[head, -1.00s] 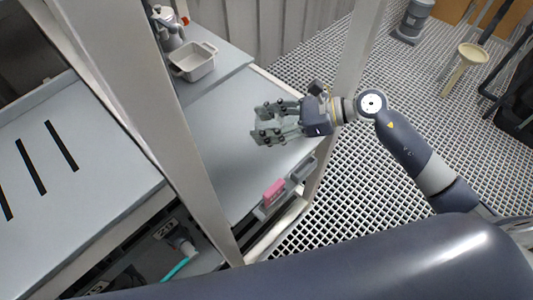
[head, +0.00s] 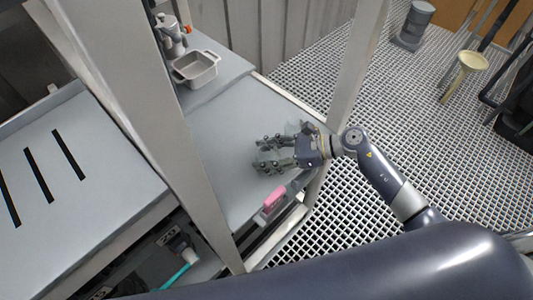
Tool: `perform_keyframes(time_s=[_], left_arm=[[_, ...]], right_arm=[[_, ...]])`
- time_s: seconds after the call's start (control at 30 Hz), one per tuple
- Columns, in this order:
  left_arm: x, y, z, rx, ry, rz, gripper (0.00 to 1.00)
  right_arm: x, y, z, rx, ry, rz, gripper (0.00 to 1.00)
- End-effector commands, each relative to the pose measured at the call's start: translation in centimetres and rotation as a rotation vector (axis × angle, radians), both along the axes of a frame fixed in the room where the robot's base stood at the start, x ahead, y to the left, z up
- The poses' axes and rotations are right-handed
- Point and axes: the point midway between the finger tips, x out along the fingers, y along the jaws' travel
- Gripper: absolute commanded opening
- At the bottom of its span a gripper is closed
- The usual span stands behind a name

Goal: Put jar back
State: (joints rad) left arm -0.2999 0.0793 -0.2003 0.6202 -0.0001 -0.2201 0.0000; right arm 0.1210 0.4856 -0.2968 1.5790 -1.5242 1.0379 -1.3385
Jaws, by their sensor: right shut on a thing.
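My right gripper (head: 268,155) is over the grey shelf top (head: 225,125), close to its front right edge. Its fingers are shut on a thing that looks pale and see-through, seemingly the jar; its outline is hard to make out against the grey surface. I cannot tell whether it touches the shelf top. My left gripper is not in view.
A grey rectangular tub (head: 195,68) and a metal pot-like vessel (head: 172,40) stand at the back of the shelf. A pink block (head: 273,198) sits at the front edge. White posts (head: 345,80) frame the shelf. The middle of the shelf top is clear.

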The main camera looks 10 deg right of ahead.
Motion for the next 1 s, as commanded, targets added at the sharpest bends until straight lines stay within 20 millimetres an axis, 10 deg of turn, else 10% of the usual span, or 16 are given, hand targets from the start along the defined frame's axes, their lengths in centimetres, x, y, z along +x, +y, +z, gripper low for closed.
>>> perform_keyframes(time_s=[0.17, 0.2, 0.27, 0.7, 1.0], left_arm=[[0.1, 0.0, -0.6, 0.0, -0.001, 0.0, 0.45], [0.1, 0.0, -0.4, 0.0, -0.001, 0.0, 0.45], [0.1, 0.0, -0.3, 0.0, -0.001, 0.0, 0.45], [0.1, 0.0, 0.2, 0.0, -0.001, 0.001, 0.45], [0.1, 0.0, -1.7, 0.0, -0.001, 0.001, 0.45]], right_arm=[[0.0, 0.0, -0.4, 0.0, -0.001, 0.0, 0.27], [0.0, 0.0, -0.2, 0.0, -0.001, 0.0, 0.6], [0.0, 0.0, -0.2, 0.0, -0.001, 0.0, 0.71], [0.0, 0.0, 0.3, 0.0, 0.001, 0.0, 0.71], [-1.6, -5.3, 1.8, -0.007, -0.001, -0.001, 0.71]])
